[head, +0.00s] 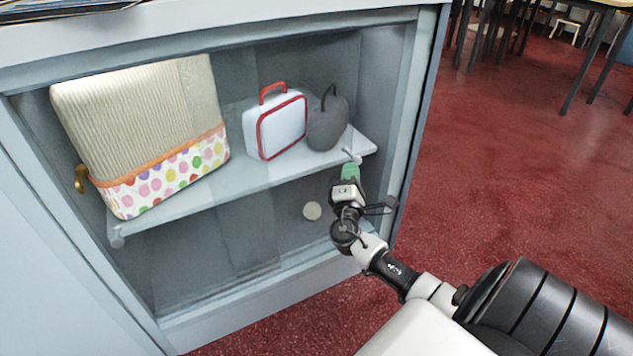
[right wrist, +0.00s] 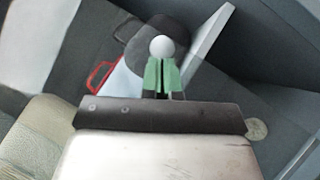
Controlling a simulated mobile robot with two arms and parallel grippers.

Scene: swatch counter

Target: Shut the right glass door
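A pale blue-grey cabinet (head: 240,322) has a clear glass front over a shelf. Faint upright edges show in the glass, but I cannot tell how far the right door stands open. A pale round disc (head: 312,210) sits on the glass; it also shows in the right wrist view (right wrist: 257,130). A small pale knob (head: 356,159) is right by my right gripper's green fingertips (head: 349,172). In the right wrist view, the fingertips (right wrist: 162,75) are together with a thin dark slit, the knob (right wrist: 161,46) just beyond them. I cannot tell whether they touch. My left gripper is out of view.
The white shelf (head: 200,192) holds a ribbed cover with dotted trim (head: 150,130), a red-edged white case (head: 275,125) and a dark rounded object (head: 327,122). A brass piece (head: 81,179) is at the left. Open red floor (head: 500,170) lies right; tables stand behind.

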